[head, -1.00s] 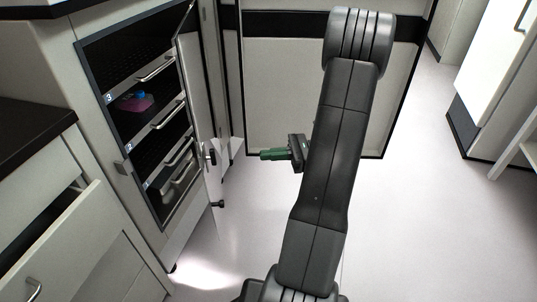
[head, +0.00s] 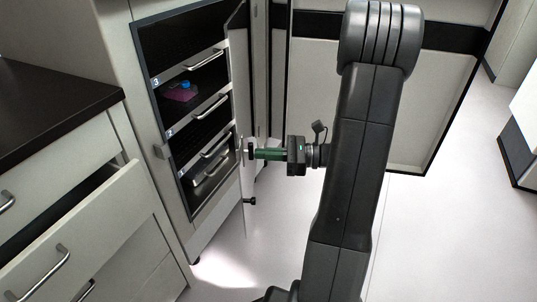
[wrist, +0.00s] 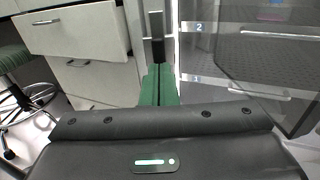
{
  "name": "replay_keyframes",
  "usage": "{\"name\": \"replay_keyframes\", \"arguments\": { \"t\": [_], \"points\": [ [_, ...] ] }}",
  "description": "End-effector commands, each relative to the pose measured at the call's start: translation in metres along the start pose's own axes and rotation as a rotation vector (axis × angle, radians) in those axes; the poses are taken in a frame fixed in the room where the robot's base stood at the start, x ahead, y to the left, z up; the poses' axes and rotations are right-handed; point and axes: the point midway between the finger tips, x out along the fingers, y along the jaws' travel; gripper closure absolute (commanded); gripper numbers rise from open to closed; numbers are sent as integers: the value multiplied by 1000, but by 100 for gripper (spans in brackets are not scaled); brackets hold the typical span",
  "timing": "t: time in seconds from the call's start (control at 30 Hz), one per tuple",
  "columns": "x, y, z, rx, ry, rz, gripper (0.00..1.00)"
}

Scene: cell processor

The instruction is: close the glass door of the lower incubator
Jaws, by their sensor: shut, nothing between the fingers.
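The lower incubator (head: 175,200) stands open at left in the head view, its numbered shelves exposed. Its glass door (head: 236,45) is swung out to the right and shows nearly edge-on. A dark upright handle (head: 250,149) is on the door's outer side. My gripper (head: 258,154) points left with its green fingers shut and empty, its tips right at the handle; I cannot tell whether they touch. In the wrist view my gripper (wrist: 159,82) shows its closed fingers just below the dark handle (wrist: 154,38), with shelves seen through glass at right.
A purple-and-blue item (head: 182,92) lies on an incubator shelf. A pale panel (head: 320,90) stands behind my arm. Floor (head: 425,240) at right is clear.

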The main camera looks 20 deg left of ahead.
Motion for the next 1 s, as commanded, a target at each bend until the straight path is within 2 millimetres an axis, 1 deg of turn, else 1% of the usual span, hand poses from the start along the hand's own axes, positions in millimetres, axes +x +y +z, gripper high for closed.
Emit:
{"name": "replay_keyframes", "arguments": {
  "t": [0.07, 0.17, 0.27, 0.4, 0.57, 0.83, 1.0],
  "points": [
    [0, 0, 0, 0, 0, -1, 100],
    [9, 1, 1, 0, -3, -13, 100],
    [29, 2, 2, -3, -6, -46, 100],
    [64, 4, 2, -3, -6, -115, 100],
    [100, 3, 1, -3, -4, -187, 100],
    [156, -4, 0, -3, 0, -270, 100],
    [189, -12, 0, -2, 1, -277, 100]
  ]
}}
